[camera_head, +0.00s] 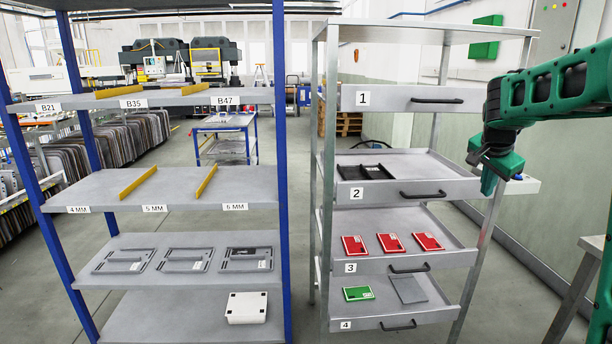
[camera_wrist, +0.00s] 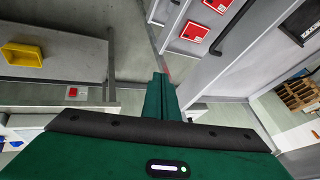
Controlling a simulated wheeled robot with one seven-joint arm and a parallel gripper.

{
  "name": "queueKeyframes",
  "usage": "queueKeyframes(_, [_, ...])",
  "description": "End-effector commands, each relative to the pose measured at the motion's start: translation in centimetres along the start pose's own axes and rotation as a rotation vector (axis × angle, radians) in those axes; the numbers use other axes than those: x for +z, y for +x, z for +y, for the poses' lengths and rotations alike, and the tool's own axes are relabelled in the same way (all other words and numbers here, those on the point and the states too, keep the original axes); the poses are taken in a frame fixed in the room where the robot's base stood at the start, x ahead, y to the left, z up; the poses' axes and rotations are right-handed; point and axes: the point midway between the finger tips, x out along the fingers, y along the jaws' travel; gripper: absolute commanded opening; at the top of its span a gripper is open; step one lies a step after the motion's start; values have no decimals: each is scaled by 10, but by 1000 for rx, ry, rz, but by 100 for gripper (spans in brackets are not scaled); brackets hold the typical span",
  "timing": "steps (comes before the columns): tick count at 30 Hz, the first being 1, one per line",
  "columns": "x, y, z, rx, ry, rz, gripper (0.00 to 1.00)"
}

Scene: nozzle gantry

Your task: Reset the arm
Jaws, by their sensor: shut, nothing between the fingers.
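My arm is green and black and reaches in from the right edge of the head view. My gripper (camera_head: 489,184) hangs at its end, pointing down, in front of the right side of the numbered drawer rack (camera_head: 435,30). In the wrist view my gripper (camera_wrist: 160,78) shows as two green fingers pressed together, with nothing between them. I cannot tell from the head view how far it is from the rack.
Drawers 2 (camera_head: 440,163), 3 (camera_head: 452,258) and 4 (camera_head: 440,312) are pulled out; drawer 1 (camera_head: 440,97) looks closed. A blue-post shelf (camera_head: 110,185) stands at left. The wrist view shows a yellow bin (camera_wrist: 22,60) on a grey table (camera_wrist: 75,60).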

Motion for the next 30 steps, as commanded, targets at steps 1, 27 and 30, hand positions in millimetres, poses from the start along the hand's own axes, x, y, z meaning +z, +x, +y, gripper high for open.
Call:
queueKeyframes(1, [8,-12,28,24,-43,-22,0])
queueKeyframes(27, [224,-105,384,131,-740,-561,0])
queueKeyframes(30, [226,-105,386,130,-745,-565,0])
